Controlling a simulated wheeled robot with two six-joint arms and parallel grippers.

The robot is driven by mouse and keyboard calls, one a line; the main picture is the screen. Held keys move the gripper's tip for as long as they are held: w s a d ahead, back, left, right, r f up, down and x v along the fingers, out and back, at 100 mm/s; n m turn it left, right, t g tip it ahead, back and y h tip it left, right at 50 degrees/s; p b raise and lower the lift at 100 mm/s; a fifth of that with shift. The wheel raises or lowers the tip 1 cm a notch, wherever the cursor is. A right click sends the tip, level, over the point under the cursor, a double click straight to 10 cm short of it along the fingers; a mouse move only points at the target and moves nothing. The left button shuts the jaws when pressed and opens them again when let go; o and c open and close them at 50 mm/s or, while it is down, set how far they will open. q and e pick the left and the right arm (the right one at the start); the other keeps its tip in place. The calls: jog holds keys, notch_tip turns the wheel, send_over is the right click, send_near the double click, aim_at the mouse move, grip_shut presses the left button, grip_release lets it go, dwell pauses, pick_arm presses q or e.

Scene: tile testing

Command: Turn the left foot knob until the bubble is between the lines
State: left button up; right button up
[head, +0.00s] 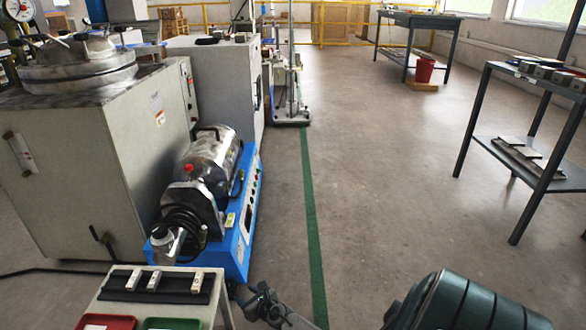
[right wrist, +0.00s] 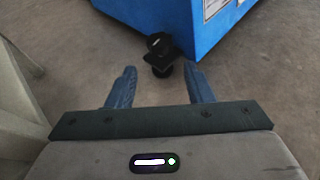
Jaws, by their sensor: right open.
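The blue-based machine (head: 243,225) with a steel drum stands on the floor at the left in the head view. In the right wrist view a black foot knob (right wrist: 160,55) sits under the corner of its blue base (right wrist: 165,15). My right gripper (right wrist: 160,88) is open, with the knob ahead of the gap between its fingers and nothing held. In the head view the right gripper (head: 258,300) is low beside the machine's near corner. A small yellow-green patch (head: 231,219) shows on the base; I cannot make out a bubble or lines. My left gripper is not in view.
A small stand (head: 95,304) with tile pieces and red and green trays is close on the near left. Open floor (head: 390,190) with a green line lies to the right, then a dark metal table (head: 500,110).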

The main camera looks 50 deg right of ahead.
jog(key=s+a+r+m+g+h+p, duration=0.1)
jog(key=s+r+m+p, duration=0.3)
jog(key=s+m+p, duration=0.6)
jog(key=s+a+r+m+g+h+p, duration=0.1)
jog(key=s+r+m+g+p, duration=0.3)
jog(key=s+m+p, duration=0.6)
jog(key=s+p, duration=0.2)
jog(key=p, duration=0.2)
jog(key=shift+m+g+p, duration=0.3)
jog(key=shift+p, duration=0.05)
